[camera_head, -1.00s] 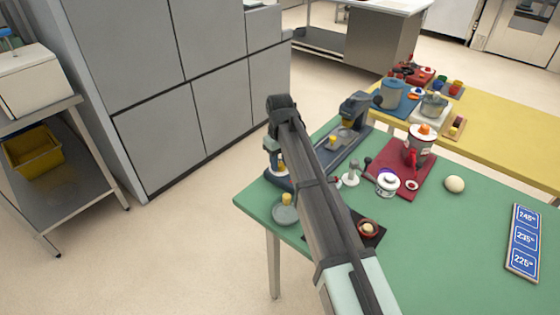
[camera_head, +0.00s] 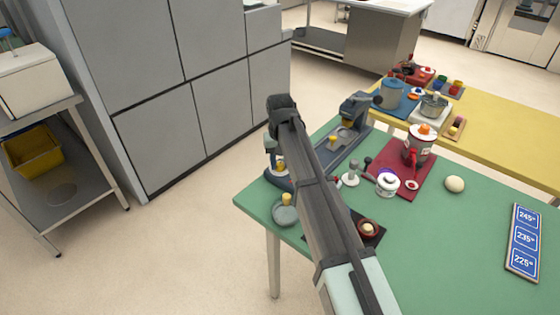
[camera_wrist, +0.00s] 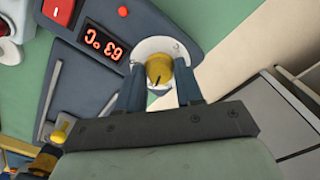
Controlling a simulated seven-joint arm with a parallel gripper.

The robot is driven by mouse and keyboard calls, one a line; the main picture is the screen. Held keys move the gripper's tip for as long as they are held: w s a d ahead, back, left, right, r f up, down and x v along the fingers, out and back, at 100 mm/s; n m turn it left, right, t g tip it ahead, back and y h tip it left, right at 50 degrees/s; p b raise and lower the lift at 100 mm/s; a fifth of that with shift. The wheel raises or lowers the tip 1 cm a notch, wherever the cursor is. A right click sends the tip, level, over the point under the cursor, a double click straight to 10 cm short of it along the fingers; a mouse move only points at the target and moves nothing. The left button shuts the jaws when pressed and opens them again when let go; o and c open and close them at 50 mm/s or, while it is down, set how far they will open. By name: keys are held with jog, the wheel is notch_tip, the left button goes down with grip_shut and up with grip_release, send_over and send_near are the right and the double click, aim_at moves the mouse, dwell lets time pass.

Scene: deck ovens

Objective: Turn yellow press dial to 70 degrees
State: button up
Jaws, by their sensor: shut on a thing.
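The yellow dial (camera_wrist: 159,68) sits on a pale round plate (camera_wrist: 160,47) on the dark blue-grey press panel (camera_wrist: 115,18) in the wrist view. A dark mark shows on the dial's lower side. My gripper (camera_wrist: 159,80) has a finger on each side of the dial and is shut on it. The red digital display (camera_wrist: 102,43) beside it is upside down and appears to read 63 °C. In the head view my arm covers much of the press, and the gripper's hold on the dial cannot be made out there.
A yellow-knobbed grey disc (camera_head: 285,214) stands at the green table's (camera_head: 440,240) left edge. The dark press machine (camera_head: 352,120), red mat (camera_head: 425,177) and a sign (camera_head: 524,240) share the table.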

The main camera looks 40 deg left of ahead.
aim_at(280, 164)
jog(key=o, duration=1)
jog(key=shift+r, duration=0.15)
notch_tip(280, 164, up, 14)
jog(key=shift+f, duration=0.2)
dwell(0.5)
